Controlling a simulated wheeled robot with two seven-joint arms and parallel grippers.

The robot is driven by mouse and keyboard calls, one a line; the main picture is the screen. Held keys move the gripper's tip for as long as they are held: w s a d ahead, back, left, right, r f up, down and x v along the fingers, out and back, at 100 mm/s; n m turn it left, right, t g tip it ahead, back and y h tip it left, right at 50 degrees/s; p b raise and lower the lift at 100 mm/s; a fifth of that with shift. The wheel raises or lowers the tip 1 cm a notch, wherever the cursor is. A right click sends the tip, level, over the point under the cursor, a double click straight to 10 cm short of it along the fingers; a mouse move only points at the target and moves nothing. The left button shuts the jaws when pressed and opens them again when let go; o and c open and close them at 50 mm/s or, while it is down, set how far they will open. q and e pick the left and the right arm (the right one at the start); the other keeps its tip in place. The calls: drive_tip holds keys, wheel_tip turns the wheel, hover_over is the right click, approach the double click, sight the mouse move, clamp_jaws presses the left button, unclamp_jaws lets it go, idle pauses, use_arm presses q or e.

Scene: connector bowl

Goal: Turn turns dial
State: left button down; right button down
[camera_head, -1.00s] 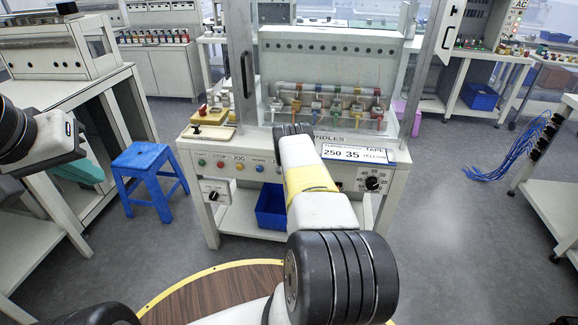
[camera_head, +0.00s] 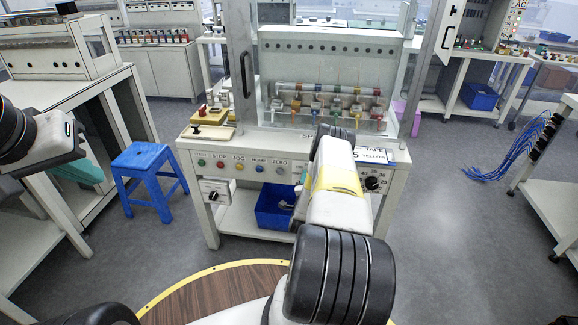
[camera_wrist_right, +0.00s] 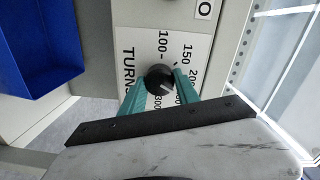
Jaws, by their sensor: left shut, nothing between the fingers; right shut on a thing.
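The turns dial (camera_wrist_right: 160,78) is a round black knob on a white scale plate (camera_wrist_right: 128,42) marked TURNS, with numbers from 100 up to 300. It shows in the right wrist view, and my right arm hides it in the head view. My right gripper (camera_wrist_right: 163,82) has its teal fingers on either side of the knob and is shut on it. A small pale mark shows on the knob's lower edge; its exact reading is unclear. My left gripper (camera_head: 82,172), with teal fingers, is shut and empty at the far left, away from the machine.
A blue stool (camera_head: 146,165) stands left.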

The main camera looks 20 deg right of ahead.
drive_tip(key=shift+m, duration=1.6)
drive_tip(key=c, duration=0.9)
unclamp_jaws()
drive_tip(key=v, duration=0.8)
drive_tip(key=shift+f, duration=0.2)
